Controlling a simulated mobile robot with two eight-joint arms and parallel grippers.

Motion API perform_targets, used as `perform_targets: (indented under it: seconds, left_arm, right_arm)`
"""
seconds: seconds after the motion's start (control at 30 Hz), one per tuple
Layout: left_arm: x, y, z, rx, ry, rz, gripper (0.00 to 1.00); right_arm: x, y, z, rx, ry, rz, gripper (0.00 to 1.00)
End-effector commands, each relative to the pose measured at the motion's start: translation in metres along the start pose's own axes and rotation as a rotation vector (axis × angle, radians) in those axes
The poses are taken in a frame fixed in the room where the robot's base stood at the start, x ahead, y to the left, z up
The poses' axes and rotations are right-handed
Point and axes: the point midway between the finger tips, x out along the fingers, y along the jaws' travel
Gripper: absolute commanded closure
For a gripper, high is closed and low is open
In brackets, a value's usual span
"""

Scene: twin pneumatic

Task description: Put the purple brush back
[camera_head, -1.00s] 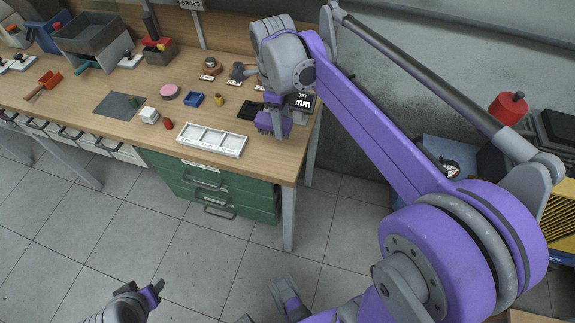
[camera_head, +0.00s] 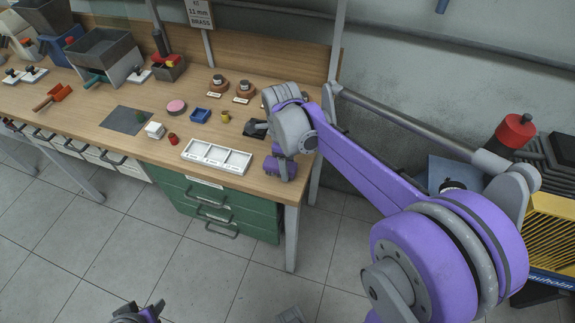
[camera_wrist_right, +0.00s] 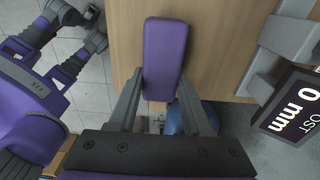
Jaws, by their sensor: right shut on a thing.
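The purple brush (camera_wrist_right: 165,55) shows in the right wrist view as a rounded purple block held between my right gripper's two grey fingers (camera_wrist_right: 157,100). Its bristles do not show there. In the head view my right gripper (camera_head: 283,158) hangs over the right end of the wooden workbench, and its wrist partly hides its fingers and the brush. My left gripper (camera_head: 138,314) shows at the bottom edge of the head view, cut off and low, away from the bench. Its opening does not show clearly.
A dark bin (camera_head: 104,55) stands far left. Green drawers (camera_head: 215,205) are below; a grey wall is behind.

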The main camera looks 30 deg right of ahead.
Motion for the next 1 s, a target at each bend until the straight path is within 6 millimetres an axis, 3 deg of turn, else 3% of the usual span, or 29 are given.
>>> perform_targets:
  seconds: [0.17, 0.2, 0.33, 0.73, 1.0]
  left_arm:
    - [0.003, 0.000, 0.002, 0.000, -0.001, 0.000, 0.50]
    - [0.002, 0.000, 0.002, 0.000, -0.001, 0.000, 0.50]
    - [0.002, 0.000, 0.001, 0.000, -0.001, 0.000, 0.50]
    - [-0.001, 0.000, -0.001, 0.000, 0.000, 0.000, 0.50]
    - [-0.006, 0.000, -0.004, 0.000, 0.003, 0.000, 0.50]
  right_arm:
    - [0.004, 0.000, 0.000, 0.000, 0.000, 0.000, 1.00]
    - [0.003, 0.000, 0.000, 0.000, 0.000, 0.000, 0.45]
    - [0.003, 0.000, 0.000, 0.000, 0.000, 0.000, 0.22]
    - [-0.005, 0.000, 0.000, 0.000, 0.000, 0.000, 0.21]
    - [-0.056, 0.000, 0.000, 0.000, 0.000, 0.000, 0.21]
